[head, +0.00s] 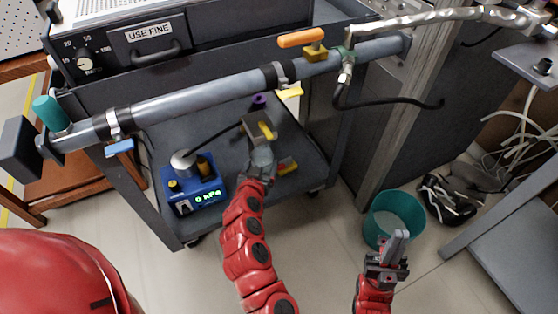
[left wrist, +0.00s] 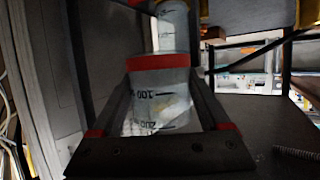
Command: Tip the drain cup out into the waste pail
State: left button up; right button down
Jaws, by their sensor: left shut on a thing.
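The drain cup (left wrist: 158,92) is clear, with a red rim and black graduation marks; it sits between my left gripper's fingers in the left wrist view. In the head view the cup (head: 262,157) is small and partly hidden by my left gripper (head: 261,168), which is shut on it below the yellow-and-grey fitting on the cart. A clear cylinder (left wrist: 173,28) shows just above the cup's rim; I cannot tell if they touch. The teal waste pail (head: 374,226) stands on the floor to the right. My right gripper (head: 396,244) is empty, its fingers close together, near the pail's front.
The grey cart (head: 165,150) carries a blue pressure gauge (head: 192,190) reading 0 kPa. A long grey pipe (head: 200,98) crosses above. A grey table (head: 520,230) stands at the right; floor between cart and pail is clear.

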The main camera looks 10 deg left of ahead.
aim_at(391, 210)
jog(key=l+z, duration=0.2)
jog(key=z, duration=0.2)
jog(key=l+z, duration=0.2)
jog(key=z, duration=0.15)
jog(key=i+l+z, duration=0.1)
jog(key=z, duration=0.3)
jog(key=l, duration=0.1)
